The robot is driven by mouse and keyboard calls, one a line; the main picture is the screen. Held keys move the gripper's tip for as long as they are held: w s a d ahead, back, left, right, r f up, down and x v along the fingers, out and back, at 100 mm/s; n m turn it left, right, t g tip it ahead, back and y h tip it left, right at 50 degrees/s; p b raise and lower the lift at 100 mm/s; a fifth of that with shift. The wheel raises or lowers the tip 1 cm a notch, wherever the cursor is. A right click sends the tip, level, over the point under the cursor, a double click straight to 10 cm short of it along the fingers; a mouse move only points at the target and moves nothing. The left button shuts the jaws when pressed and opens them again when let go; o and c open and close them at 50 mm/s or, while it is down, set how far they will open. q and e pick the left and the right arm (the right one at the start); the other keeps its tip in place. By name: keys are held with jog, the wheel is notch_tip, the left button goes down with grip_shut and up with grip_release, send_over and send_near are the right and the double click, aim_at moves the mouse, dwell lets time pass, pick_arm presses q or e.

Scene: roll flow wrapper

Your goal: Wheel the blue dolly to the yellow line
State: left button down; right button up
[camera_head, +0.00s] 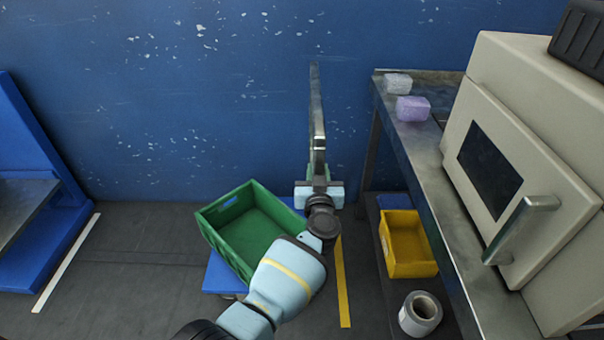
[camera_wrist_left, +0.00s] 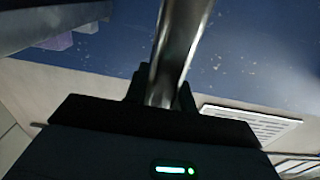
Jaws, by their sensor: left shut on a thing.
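The blue dolly (camera_head: 219,276) stands on the dark floor with a green crate (camera_head: 245,232) on its deck. Its upright metal handle (camera_head: 317,105) rises at the right end and crosses the left wrist view as a shiny bar (camera_wrist_left: 180,40). My left gripper (camera_head: 318,172) is shut on this handle; its dark fingers (camera_wrist_left: 161,88) show on both sides of the bar. The yellow line (camera_head: 343,285) lies on the floor to the right of the crate. My arm hides part of the dolly's right side, so its gap to the line is unclear. My right gripper is not in view.
A metal table (camera_head: 455,245) with a beige machine (camera_head: 520,160) stands at the right. Below it are a yellow bin (camera_head: 408,245) and a roll (camera_head: 420,313). A blue wall (camera_head: 190,110) closes the back. Floor left of the dolly is clear up to a white line (camera_head: 67,262).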

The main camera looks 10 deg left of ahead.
pick_arm(q)
jog(key=shift+w+d, duration=0.15)
jog(key=shift+d, duration=0.5)
jog(key=c, duration=1.2)
grip_release()
jog(key=shift+o, duration=0.2)
jog(key=p+v, duration=0.6)
jog(key=v, duration=0.1)
jog(key=shift+s, duration=0.4)
jog(key=shift+d, duration=0.1)
